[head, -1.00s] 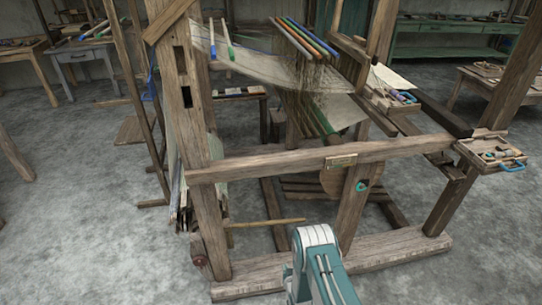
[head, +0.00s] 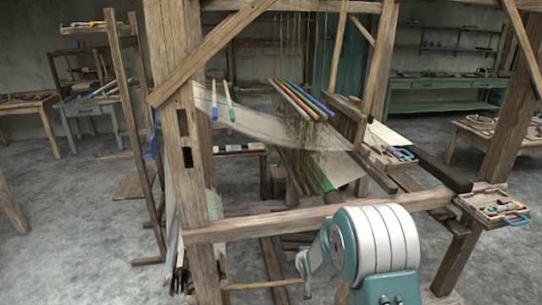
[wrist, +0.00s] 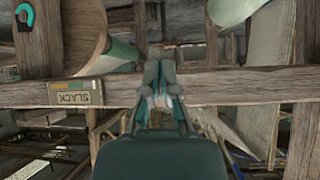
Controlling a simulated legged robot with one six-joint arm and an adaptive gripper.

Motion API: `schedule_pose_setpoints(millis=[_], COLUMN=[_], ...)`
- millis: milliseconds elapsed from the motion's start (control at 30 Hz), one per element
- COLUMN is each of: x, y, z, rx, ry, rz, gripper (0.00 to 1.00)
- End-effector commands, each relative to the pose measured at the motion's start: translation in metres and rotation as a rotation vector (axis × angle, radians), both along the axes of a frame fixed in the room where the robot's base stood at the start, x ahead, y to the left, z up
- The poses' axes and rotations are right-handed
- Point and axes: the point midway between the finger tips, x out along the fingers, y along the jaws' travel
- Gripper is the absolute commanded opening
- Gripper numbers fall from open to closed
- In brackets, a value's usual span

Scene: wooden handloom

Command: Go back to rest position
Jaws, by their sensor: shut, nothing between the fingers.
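My gripper (wrist: 160,88) shows in the wrist view with its dark fingers drawn together and nothing held. It is in front of the loom's horizontal wooden beam (wrist: 240,84); I cannot tell the gap. In the head view my teal and white arm is folded at lower right centre, covering part of the front beam (head: 260,226). The gripper itself is not clearly visible there.
The wooden loom (head: 182,150) fills the middle, with stretched cloth (head: 265,122) and coloured rods (head: 300,100). A small tool tray (head: 492,206) sits at right. Bare floor (head: 80,230) lies at left.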

Motion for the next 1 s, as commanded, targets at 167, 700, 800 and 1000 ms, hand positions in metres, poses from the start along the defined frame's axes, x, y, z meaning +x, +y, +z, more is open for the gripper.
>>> schedule_pose_setpoints(millis=[167,700,800,1000], x=[-0.026,-0.167,-0.200,-0.269], y=[-0.011,-0.041,-0.045,-0.052], z=[0.069,0.213,0.230,0.253], rx=[-0.011,-0.032,-0.034,-0.036], ry=[0.038,0.185,0.213,0.268], rz=[-0.017,-0.060,-0.067,-0.079], gripper=[0.00,0.00,0.00,0.00])
